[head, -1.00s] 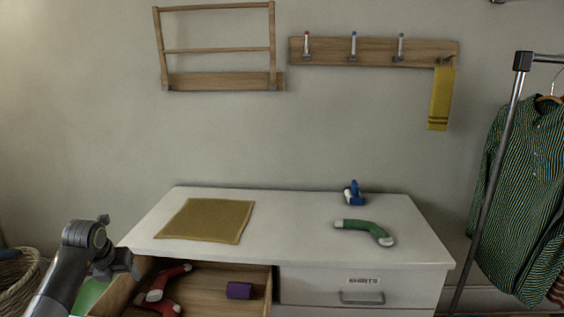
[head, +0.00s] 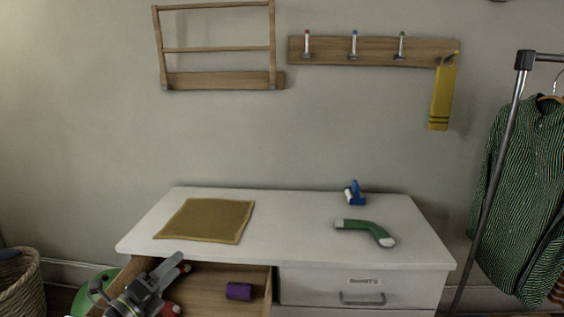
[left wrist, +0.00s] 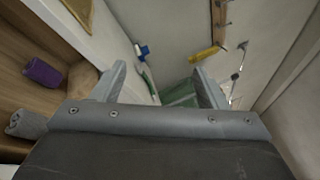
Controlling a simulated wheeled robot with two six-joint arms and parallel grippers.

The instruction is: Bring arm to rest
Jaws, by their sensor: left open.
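My left gripper (head: 182,263) is low at the left, in front of the white dresser (head: 290,228) and over the left part of its open drawer (head: 206,285). Its jaws are apart, and in the left wrist view (left wrist: 161,82) nothing shows gripped between them. My right gripper is not in view.
A mustard cloth (head: 206,220), a green sock (head: 366,231) and a blue item (head: 354,193) lie on the dresser top. A wicker basket (head: 22,287) stands at left. A clothes rack (head: 499,165) with a striped shirt (head: 528,195) stands at right. The dresser top's middle is clear.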

